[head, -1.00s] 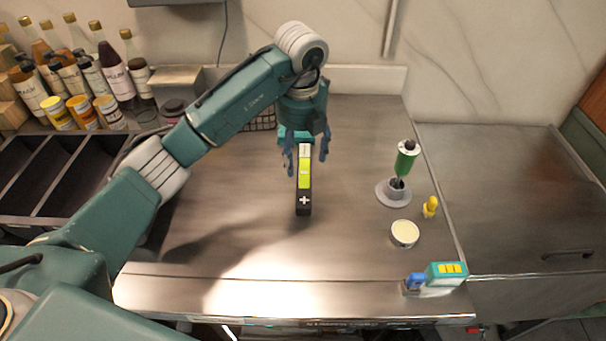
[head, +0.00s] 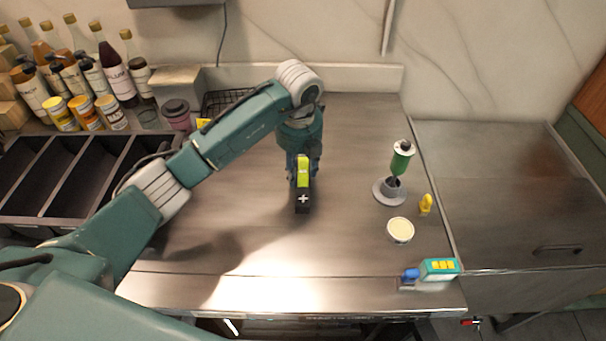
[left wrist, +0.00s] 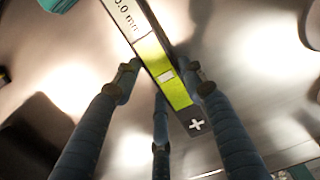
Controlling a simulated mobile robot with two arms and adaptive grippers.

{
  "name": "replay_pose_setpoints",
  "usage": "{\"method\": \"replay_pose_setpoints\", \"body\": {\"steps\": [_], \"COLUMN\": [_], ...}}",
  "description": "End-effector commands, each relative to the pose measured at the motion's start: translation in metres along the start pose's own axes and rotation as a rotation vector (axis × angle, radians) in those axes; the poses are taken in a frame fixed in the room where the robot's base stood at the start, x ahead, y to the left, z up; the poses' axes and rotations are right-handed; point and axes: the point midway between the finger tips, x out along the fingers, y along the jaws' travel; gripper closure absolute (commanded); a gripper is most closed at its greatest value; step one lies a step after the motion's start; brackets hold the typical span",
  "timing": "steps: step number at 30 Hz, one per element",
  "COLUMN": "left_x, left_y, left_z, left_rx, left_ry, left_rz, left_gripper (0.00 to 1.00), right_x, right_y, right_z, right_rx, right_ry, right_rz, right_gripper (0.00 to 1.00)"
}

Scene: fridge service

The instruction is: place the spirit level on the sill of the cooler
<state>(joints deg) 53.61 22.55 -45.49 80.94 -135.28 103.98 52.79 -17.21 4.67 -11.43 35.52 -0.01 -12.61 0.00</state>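My right gripper is not in view. I cannot clearly make out the cooler's sill.
On the right of the counter (head: 240,245) stand a green-handled tool on a grey base (head: 390,190), a yellow piece (head: 425,204), a round tub (head: 400,230) and a teal-and-yellow box (head: 438,269). Dark bins (head: 90,185) and bottles (head: 110,65) are at left. The front middle is clear.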

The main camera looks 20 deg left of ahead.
Motion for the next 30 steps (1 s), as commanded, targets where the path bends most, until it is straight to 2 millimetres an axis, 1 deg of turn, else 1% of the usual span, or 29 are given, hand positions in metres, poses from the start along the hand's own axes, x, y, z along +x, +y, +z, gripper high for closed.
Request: {"method": "replay_pose_setpoints", "body": {"steps": [1, 2, 10, 14, 16, 20, 23, 24, 27, 30], "left_x": [0.000, -0.001, -0.003, -0.012, -0.021, -0.046, -0.073, -0.086, -0.120, -0.147], "left_y": [0.000, 0.000, 0.000, 0.000, -0.001, 0.000, 0.000, 0.000, 0.001, 0.001], "left_z": [0.000, 0.001, 0.001, 0.003, 0.004, 0.008, 0.012, 0.013, 0.017, 0.020], "left_rx": [0.000, 0.000, 0.000, 0.000, 0.000, -0.001, -0.001, -0.001, -0.001, -0.002], "left_ry": [0.000, -0.001, -0.002, -0.004, -0.005, -0.008, -0.009, -0.010, -0.011, -0.009], "left_rz": [0.000, -0.001, -0.001, -0.001, -0.003, -0.003, -0.003, -0.003, 0.000, 0.001], "left_gripper": [0.90, 0.95, 0.96, 0.96, 0.96, 0.96, 0.96, 0.96, 0.96, 0.96], "right_x": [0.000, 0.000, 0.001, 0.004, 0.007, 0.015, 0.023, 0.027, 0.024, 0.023], "right_y": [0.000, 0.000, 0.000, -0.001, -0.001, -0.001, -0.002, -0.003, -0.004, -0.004], "right_z": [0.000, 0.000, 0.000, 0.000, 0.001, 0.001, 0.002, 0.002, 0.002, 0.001], "right_rx": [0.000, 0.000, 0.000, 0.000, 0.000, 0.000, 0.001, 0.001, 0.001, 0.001], "right_ry": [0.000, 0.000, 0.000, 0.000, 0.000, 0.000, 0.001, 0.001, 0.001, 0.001], "right_rz": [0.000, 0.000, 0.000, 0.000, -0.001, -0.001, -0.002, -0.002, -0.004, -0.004], "right_gripper": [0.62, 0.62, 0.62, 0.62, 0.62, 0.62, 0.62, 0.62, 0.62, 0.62]}}
